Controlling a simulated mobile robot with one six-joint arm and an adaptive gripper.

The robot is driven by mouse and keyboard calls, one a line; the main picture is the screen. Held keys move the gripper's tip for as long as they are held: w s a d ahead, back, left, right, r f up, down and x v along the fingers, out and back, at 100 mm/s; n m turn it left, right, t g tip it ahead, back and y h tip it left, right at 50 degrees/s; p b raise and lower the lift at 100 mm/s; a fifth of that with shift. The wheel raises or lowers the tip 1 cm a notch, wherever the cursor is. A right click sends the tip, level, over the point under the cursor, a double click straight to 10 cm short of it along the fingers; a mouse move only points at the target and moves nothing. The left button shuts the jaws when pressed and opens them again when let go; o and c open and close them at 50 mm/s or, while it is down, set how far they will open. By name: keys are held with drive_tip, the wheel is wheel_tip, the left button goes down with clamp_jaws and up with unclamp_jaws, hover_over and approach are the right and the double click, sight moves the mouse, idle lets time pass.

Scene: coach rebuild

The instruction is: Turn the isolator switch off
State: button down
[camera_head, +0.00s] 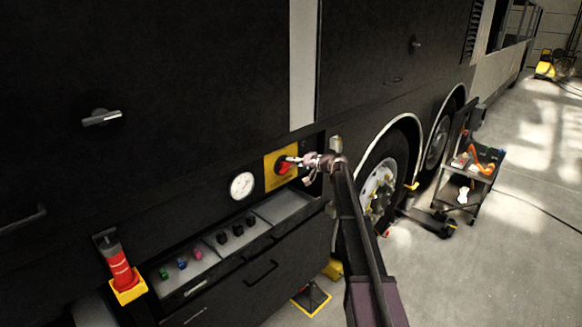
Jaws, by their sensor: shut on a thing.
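The isolator switch is a red rotary handle (284,168) on a yellow plate (271,182), set in the dark side panel of the coach. My gripper (294,162) is at the red handle and shut on it, reaching in from the right. The fingertips cover part of the handle, so its exact angle is hard to tell. My arm runs from the lower right up to the switch.
A white round gauge (242,186) sits left of the switch. Below is a ledge with several coloured and black knobs (223,237). A red cylinder (119,268) stands at lower left. A wheel (381,187) and tool cart (474,172) are to the right.

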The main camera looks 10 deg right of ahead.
drive_tip(key=m+b, duration=0.1)
drive_tip(key=f+m+y+b, duration=0.1)
drive_tip(key=shift+s+a+f+m+y+b, duration=0.1)
drive_tip(key=shift+s+f+m+y+b, duration=0.1)
drive_tip(key=shift+f+m+y+b, duration=0.15)
drive_tip(key=shift+m+b, duration=0.6)
drive_tip(key=shift+m, duration=0.15)
drive_tip(key=shift+y, duration=0.25)
drive_tip(key=c, duration=0.6)
unclamp_jaws()
drive_tip(key=shift+w, duration=0.15)
drive_tip(key=shift+r, duration=0.15)
drive_tip(key=v, duration=1.2)
